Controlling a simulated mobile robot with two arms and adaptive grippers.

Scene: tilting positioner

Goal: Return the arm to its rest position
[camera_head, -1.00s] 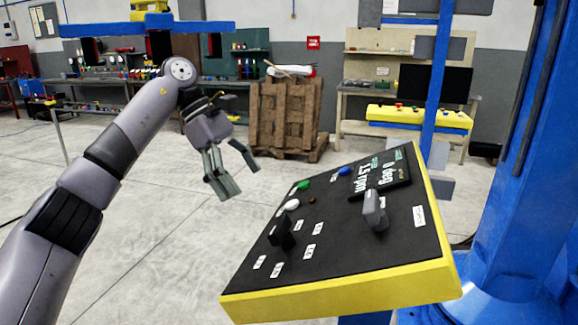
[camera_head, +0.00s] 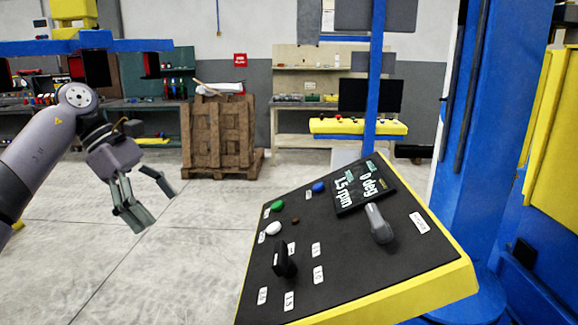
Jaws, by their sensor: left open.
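My left arm comes in from the left, and its gripper (camera_head: 150,208) hangs open and empty over the floor. It is left of the control panel and apart from it. The control panel (camera_head: 350,262) is a tilted black board with a yellow edge. It carries a green button (camera_head: 277,206), a white button (camera_head: 273,228), a blue button (camera_head: 319,187), a black knob (camera_head: 284,262) and a grey lever (camera_head: 379,224). Its display (camera_head: 362,188) reads 0 deg and 1.5 rpm. My right gripper is not in view.
A blue column (camera_head: 485,140) stands at the right beside the panel. Stacked brown pallets (camera_head: 217,135) stand behind. A second yellow panel (camera_head: 358,127) and a workbench (camera_head: 300,115) are at the back. The concrete floor between the gripper and the pallets is clear.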

